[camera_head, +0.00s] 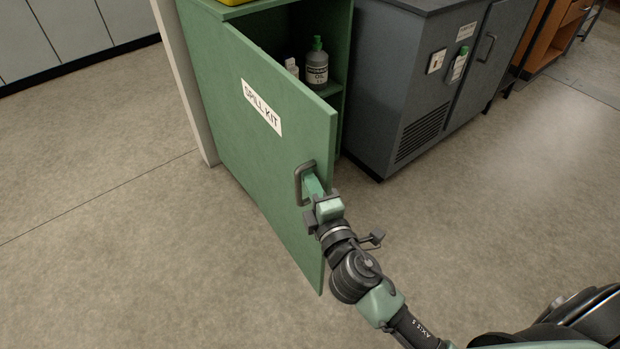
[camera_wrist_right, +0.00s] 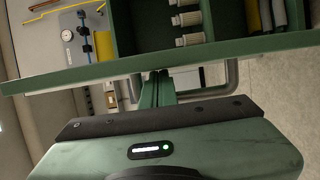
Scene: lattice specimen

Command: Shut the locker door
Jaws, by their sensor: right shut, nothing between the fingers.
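The green locker (camera_head: 338,40) stands at the top centre of the head view. Its door (camera_head: 265,165), labelled SPILL KIT, stands open and swung out toward me, with the shelf inside exposed. A grey loop handle (camera_head: 299,187) is on the door's outer face near its free edge. My right gripper (camera_head: 312,180) is shut and empty, its fingers at the handle. In the right wrist view the fingers (camera_wrist_right: 157,90) are close to the door edge (camera_wrist_right: 90,74), beside the handle (camera_wrist_right: 231,80). Whether they touch it I cannot tell. My left gripper is out of view.
A bottle with a green cap (camera_head: 317,68) stands on the locker shelf beside small white items. A grey cabinet (camera_head: 400,85) stands to the right of the locker, and a pale post (camera_head: 180,80) to its left. The floor around the door is clear.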

